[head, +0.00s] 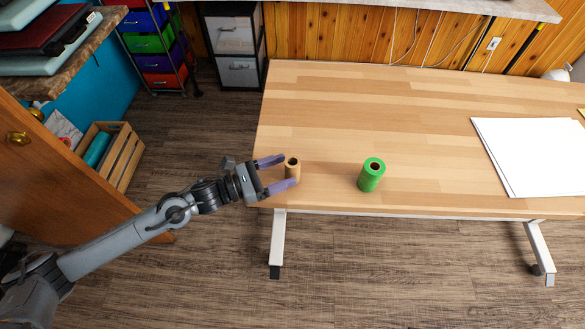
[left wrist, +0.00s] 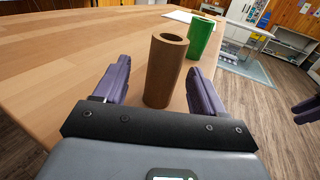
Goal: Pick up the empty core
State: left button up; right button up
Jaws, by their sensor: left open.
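The empty core (head: 292,169) is a small brown cardboard tube standing upright near the left front corner of the wooden table. It also shows in the left wrist view (left wrist: 165,72), upright with its open top visible. My left gripper (head: 277,173) is open, with one purple finger on each side of the core. In the left wrist view the core stands between and slightly beyond the fingers (left wrist: 158,88), with gaps visible on both sides. My right gripper is not identifiable in the head view; a purple piece at the right edge of the left wrist view is cut off.
A green vinyl roll (head: 371,175) stands upright to the right of the core, also in the left wrist view (left wrist: 201,37). White sheets (head: 530,150) lie at the table's right. The wooden table (head: 400,110) is bare behind the core. A wooden crate (head: 119,158) stands on the floor at left.

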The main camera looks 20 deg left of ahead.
aim_at(298, 167)
pick_arm(q)
jog(key=shift+w+d+r+p, duration=0.2)
jog(key=shift+w+d+p, duration=0.05)
jog(key=shift+d+p, duration=0.1)
jog(key=p+x, duration=0.1)
jog(key=x, duration=0.2)
jog(key=shift+d, duration=0.15)
jog(key=shift+w+d+f+p, duration=0.2)
jog(key=shift+w+d+p, duration=0.1)
jog(key=shift+d+p, duration=0.1)
jog(key=c, duration=1)
jog(key=shift+r, duration=0.1)
